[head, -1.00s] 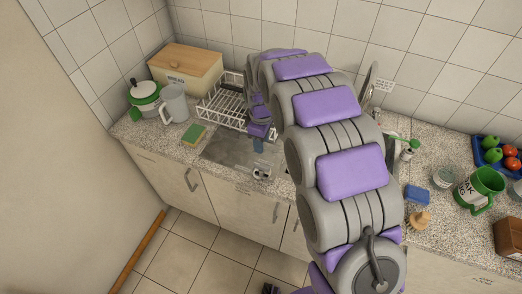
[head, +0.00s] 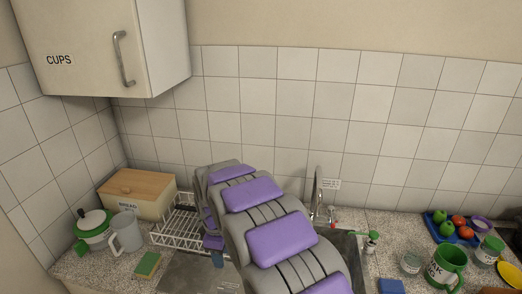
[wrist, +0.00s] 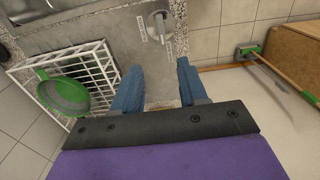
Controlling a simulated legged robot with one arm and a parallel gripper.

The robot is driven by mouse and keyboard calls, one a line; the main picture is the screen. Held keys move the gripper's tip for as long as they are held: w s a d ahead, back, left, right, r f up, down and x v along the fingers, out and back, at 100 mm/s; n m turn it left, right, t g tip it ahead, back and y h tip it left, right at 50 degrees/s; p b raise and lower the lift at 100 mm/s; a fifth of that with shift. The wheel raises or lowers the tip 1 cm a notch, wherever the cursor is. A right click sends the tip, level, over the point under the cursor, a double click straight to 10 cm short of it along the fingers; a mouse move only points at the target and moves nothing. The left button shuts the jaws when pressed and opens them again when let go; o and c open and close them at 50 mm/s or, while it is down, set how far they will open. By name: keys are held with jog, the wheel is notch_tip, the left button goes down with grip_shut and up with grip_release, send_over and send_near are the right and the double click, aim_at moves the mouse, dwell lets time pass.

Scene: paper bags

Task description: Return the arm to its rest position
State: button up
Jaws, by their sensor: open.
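My arm, grey with purple pads, reaches from the bottom of the head view over the sink (head: 185,277) toward the white dish rack (head: 182,231). My gripper (wrist: 159,88) shows in the wrist view as two blue fingers spread apart, with nothing between them. In that view the dish rack (wrist: 103,60) lies to the left, with a green-rimmed grey dish (wrist: 64,94) in or over it. In the head view my arm mostly hides the gripper; a blue piece shows beside the rack.
A tap (head: 318,198) rises behind my arm. A green mug (head: 445,268) and fruit tray (head: 455,228) stand right. A CUPS cabinet (head: 80,45) hangs upper left.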

jog(key=s+d+r+m+b, duration=0.1)
jog(key=s+d+r+m, duration=0.2)
jog(key=d, duration=0.4)
jog(key=s+d+r+m, duration=0.2)
jog(key=s+d, duration=0.3)
jog(key=d, duration=0.1)
jog(key=s+d+r+m+b, duration=0.1)
jog(key=s+d+r+m, duration=0.2)
jog(key=d, duration=0.4)
jog(key=s+d+f+m+g+b, duration=0.1)
jog(key=s+d+m, duration=0.3)
jog(key=s, duration=0.7)
jog(key=s+d+f+m, duration=0.2)
jog(key=s+d+m, duration=0.3)
jog(key=s, duration=0.7)
jog(key=shift+d+g+b, duration=0.4)
jog(key=shift+d, duration=0.5)
